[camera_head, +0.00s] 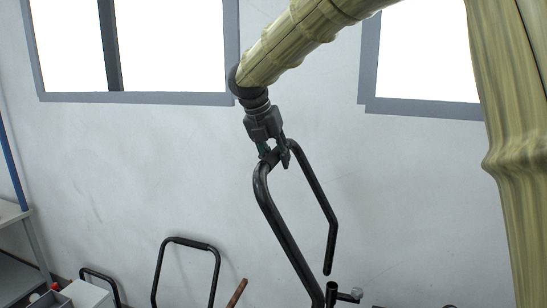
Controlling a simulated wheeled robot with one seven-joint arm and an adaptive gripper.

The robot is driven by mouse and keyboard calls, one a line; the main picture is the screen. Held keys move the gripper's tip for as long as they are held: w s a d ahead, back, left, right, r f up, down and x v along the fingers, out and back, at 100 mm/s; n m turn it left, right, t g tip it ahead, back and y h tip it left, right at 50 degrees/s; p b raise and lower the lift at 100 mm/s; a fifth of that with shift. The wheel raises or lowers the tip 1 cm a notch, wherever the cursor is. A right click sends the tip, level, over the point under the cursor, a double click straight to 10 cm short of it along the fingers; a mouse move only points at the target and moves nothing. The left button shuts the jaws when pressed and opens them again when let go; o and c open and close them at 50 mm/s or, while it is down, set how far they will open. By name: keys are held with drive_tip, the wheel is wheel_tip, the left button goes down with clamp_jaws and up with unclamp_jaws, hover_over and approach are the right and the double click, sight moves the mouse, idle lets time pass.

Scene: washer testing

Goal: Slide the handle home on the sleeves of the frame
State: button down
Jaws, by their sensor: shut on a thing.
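The handle (279,222) is a black bent tube with two long legs, held up in front of the wall. My gripper (275,157) is shut on its top crossbar and the legs slant down to the right. The frame shows only in part at the bottom edge, as a dark upright sleeve (332,290) with a side stub and a pale knob (357,293). The right leg's end is free, appearing a little above this sleeve with a small gap. The left leg runs down to the picture's bottom edge. Its end is hidden, so I cannot tell whether it meets a sleeve.
Another black bent-tube handle (186,242) stands at the lower left, near a brown rod (237,293). A smaller black bar (98,274), a white box (85,293) and a grey shelf (12,213) are farther left. The wall behind has windows. The space around the held handle looks clear.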

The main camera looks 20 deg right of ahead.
drive_tip(key=shift+d, duration=0.1)
drive_tip(key=shift+f, duration=1.25)
drive_tip(key=shift+s+d, duration=0.9)
idle(0.7)
drive_tip(key=shift+a, duration=0.1)
